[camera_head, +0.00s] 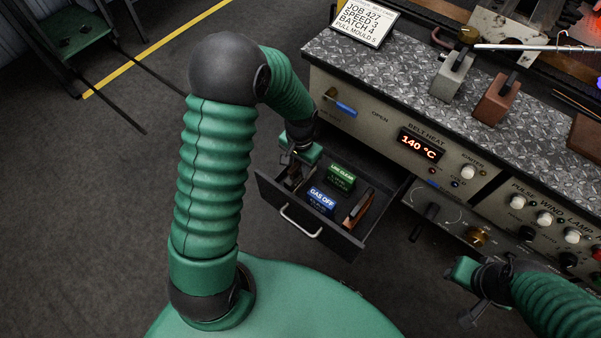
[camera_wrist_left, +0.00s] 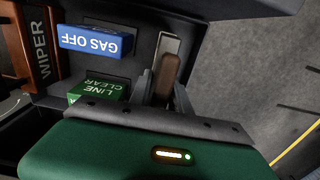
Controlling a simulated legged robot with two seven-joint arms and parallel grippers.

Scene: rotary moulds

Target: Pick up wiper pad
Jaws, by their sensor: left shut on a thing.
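A brown block with a dark face lettered WIPER (camera_wrist_left: 42,50) lies at the left of the left wrist view. In the head view the brown block (camera_head: 359,207) lies at the right end of the open drawer (camera_head: 340,243). My left gripper (camera_head: 291,167) is low over the drawer's left end, apart from that block. In the wrist view the left gripper (camera_wrist_left: 164,88) is shut on a narrow brown piece (camera_wrist_left: 170,72) with a grey metal part beside it; I cannot tell what it is. My right gripper (camera_head: 473,300) is at the lower right, its fingers unclear.
A blue GAS OFF block (camera_head: 321,199) and a green LINE CLEAR block (camera_head: 341,177) stand in the drawer between my left gripper and the WIPER block. The control bench (camera_head: 380,120) is above the drawer. Metal-handled blocks (camera_head: 453,77) and a sign (camera_head: 363,22) stand on its top.

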